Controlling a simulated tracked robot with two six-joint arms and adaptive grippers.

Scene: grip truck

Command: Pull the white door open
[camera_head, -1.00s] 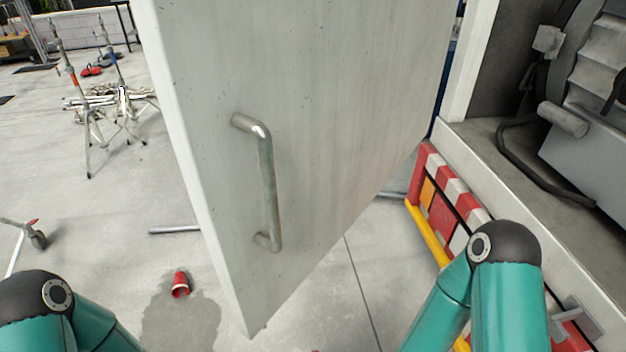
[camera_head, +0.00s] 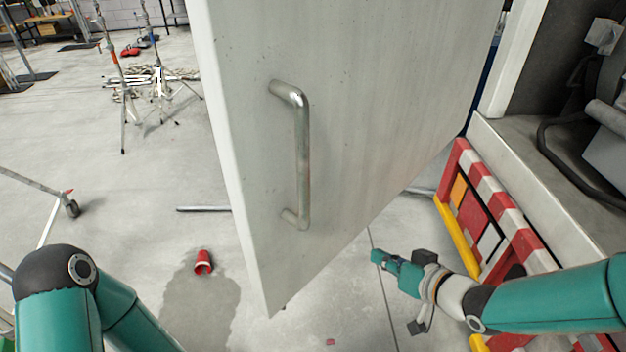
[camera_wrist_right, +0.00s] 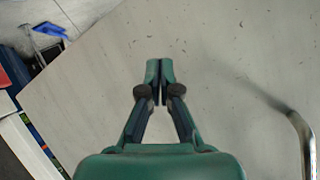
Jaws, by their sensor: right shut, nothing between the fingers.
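The white door (camera_head: 370,110) stands swung out from the truck, its free edge towards the left. Its metal handle (camera_head: 302,160) is upright on the door face; part of it also shows at the right edge of the right wrist view (camera_wrist_right: 302,135). My right gripper (camera_head: 377,257) is to the right of and below the handle, apart from it. In the right wrist view my right gripper (camera_wrist_right: 160,68) is shut and empty, with the door face behind it. My left arm shows at the lower left, but its gripper is out of view.
A red-and-white striped barrier (camera_head: 505,215) with a yellow bar stands below the truck opening (camera_head: 545,150) at right. A red cup (camera_head: 203,262) lies on the floor by a wet patch. Metal stands (camera_head: 155,80) are at the back left.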

